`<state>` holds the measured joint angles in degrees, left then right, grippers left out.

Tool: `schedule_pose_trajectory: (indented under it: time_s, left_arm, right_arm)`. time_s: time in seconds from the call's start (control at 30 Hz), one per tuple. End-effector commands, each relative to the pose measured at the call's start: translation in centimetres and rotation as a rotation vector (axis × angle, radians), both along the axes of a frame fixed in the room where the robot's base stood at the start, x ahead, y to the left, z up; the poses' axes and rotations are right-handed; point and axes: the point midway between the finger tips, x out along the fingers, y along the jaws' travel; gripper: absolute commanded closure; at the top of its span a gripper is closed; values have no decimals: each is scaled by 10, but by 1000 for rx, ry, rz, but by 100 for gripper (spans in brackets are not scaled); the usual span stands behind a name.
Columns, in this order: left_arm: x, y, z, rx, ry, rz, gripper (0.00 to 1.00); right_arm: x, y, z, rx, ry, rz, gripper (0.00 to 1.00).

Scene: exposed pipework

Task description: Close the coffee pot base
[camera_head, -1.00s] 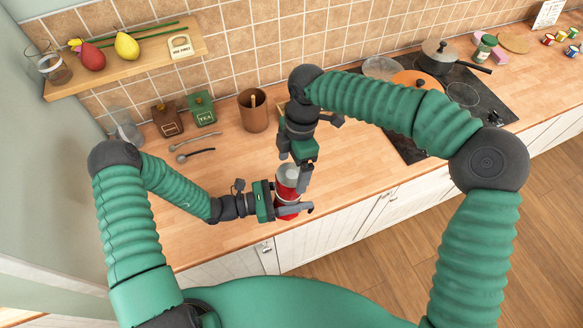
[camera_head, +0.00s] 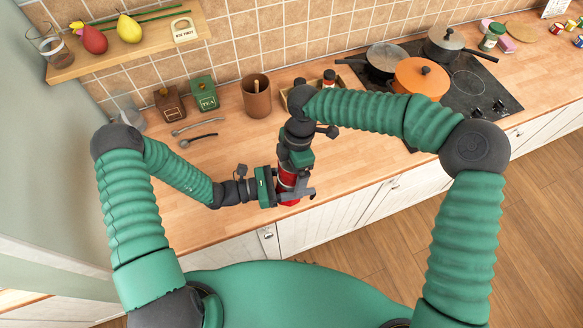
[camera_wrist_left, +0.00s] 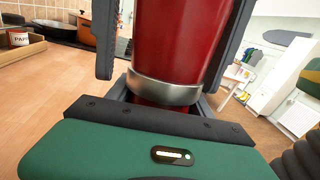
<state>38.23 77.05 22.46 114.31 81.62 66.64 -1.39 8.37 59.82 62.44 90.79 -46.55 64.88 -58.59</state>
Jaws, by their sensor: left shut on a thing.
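The red coffee pot (camera_head: 288,186) is held upright over the front part of the counter in the head view. My left gripper (camera_head: 297,194) comes in from the left and is shut on it. In the left wrist view the pot's red body (camera_wrist_left: 180,40) stands between the two fingers. A silver band (camera_wrist_left: 165,90) circles it, with a little red below the band. My right gripper (camera_head: 297,172) points down at the top of the pot and covers most of it. Its fingertips are too hidden to tell whether they are open or shut.
An orange pot (camera_head: 421,80) and pans are on the hob at right.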

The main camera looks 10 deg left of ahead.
Motion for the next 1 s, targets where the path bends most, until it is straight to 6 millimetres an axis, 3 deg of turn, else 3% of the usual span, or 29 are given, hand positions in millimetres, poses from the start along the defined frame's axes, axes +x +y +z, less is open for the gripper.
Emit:
schedule_pose_trajectory:
  time_s: [0.07, 0.47, 0.5, 0.6, 0.67, 1.0]
  left_arm:
    - [0, 0, 1, -3, -2, -1, 100]
    - [-1, -1, 1, -2, -3, -3, 100]
    - [-1, -1, 1, -2, -3, -4, 100]
    - [-1, -1, 1, -2, -3, -4, 100]
    - [0, -1, 1, -3, -2, -3, 100]
    - [0, 0, 1, -3, -2, -1, 100]
  right_arm:
    - [0, 0, 0, 0, 0, 0, 21]
    - [1, 0, 1, 1, -2, -1, 74]
    - [1, 0, 1, 1, -2, -1, 27]
    - [1, 0, 1, 1, -2, -1, 14]
    - [1, 0, 1, 1, -2, -1, 6]
    - [1, 0, 5, 0, -1, -2, 6]
